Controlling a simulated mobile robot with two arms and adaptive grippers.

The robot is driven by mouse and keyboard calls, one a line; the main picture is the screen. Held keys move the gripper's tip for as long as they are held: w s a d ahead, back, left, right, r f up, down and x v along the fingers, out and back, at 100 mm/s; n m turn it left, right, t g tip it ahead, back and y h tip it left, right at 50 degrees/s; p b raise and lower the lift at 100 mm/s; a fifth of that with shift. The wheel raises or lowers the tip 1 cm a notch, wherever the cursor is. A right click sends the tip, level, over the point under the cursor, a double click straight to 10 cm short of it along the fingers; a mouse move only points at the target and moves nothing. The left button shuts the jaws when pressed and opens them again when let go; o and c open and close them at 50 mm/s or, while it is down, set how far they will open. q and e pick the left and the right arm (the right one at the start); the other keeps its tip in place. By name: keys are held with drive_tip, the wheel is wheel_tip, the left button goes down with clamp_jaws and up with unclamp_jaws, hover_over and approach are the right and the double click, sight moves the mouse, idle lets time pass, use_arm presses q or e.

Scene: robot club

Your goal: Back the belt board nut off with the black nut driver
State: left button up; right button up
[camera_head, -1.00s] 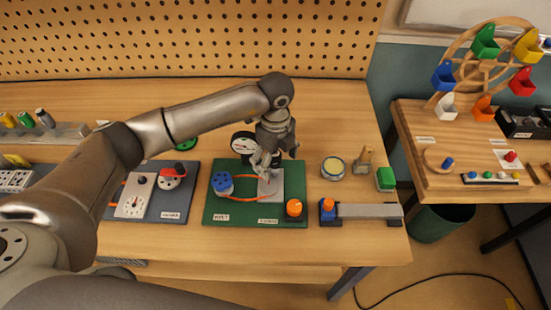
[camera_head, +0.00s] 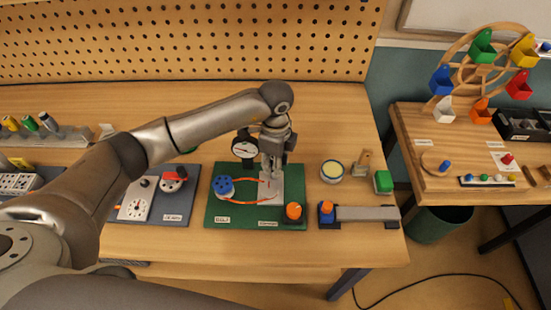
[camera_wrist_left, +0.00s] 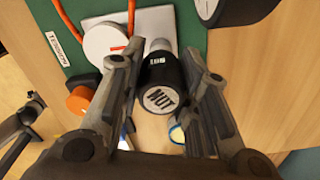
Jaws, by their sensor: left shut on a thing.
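The green belt board (camera_head: 214,209) lies on the workbench, with a blue pulley (camera_head: 223,187), an orange belt and a pale grey plate (camera_head: 293,186). My left gripper (camera_head: 270,176) is over the plate, pointing down. In the left wrist view its two fingers (camera_wrist_left: 163,98) are shut on the black nut driver (camera_wrist_left: 158,72), whose end cap is marked with letters. The driver's metal shaft (camera_wrist_left: 159,45) reaches towards the board beside a white disc (camera_wrist_left: 100,42). The nut itself is hidden, so I cannot tell whether the driver sits on it. My right gripper does not show clearly.
A dial gauge (camera_head: 244,148) stands close behind the gripper. An orange knob (camera_head: 293,212) is at the board's front right. A blue-and-grey fixture (camera_head: 366,213), a round tin (camera_head: 332,171) and a green block (camera_head: 383,181) stand to the right. A dark grey board (camera_head: 178,205) lies left.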

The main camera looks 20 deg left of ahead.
use_arm(q)
drive_tip(key=n+p, duration=0.2)
drive_tip(key=n, duration=0.3)
drive_tip(key=shift+s, duration=0.1)
drive_tip(key=shift+f+n+p, duration=0.1)
drive_tip(key=shift+n+p, duration=0.65)
drive_tip(key=shift+n, duration=0.55)
drive_tip(key=o, duration=1.7)
